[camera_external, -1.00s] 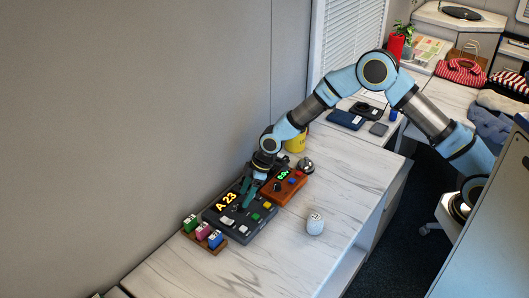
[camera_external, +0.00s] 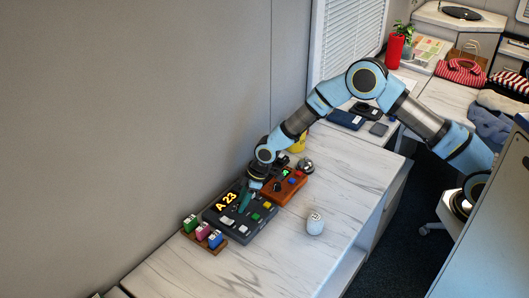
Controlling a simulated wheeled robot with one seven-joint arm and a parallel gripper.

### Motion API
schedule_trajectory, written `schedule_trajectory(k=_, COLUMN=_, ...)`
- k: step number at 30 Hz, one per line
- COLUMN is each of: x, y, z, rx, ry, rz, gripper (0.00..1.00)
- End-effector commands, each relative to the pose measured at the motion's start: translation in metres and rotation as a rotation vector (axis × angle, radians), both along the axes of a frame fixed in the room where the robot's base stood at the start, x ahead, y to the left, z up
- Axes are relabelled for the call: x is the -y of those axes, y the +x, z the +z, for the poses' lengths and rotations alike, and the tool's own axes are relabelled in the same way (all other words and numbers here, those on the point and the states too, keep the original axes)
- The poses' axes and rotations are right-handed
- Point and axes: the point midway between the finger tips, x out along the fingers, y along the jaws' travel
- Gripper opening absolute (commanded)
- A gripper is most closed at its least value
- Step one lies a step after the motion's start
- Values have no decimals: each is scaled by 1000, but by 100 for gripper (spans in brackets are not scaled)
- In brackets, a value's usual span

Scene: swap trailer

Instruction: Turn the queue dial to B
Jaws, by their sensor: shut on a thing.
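The dark grey queue console (camera_external: 237,229) lies on the white marbled counter and shows "A 23" in yellow digits. It has green, yellow, red and light buttons or switches on its top. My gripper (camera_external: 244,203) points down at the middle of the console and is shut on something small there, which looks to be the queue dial. The dial itself is hidden by the fingers, so its pointer and letters cannot be read.
An orange-brown box (camera_external: 284,188) with a green display sits just behind the console. A silver bell (camera_external: 306,166), a yellow cup (camera_external: 299,143), a white round object (camera_external: 315,224) and a rack of coloured blocks (camera_external: 205,236) stand around.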

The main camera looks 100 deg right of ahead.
Motion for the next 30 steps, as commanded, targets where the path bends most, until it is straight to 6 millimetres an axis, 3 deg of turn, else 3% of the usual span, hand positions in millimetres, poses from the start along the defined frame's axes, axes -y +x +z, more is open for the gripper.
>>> schedule_trajectory(k=1, x=0, y=0, z=0, rx=0, ry=0, rz=0, gripper=19)
schedule_trajectory(k=6, x=0, y=0, z=0, rx=0, ry=0, rz=0, gripper=0)
schedule_trajectory(k=20, x=-1, y=0, z=-1, rx=-1, ry=-1, rz=-30, gripper=0)
schedule_trajectory(k=30, x=-3, y=1, z=-4, rx=0, ry=-3, rz=-237, gripper=0)
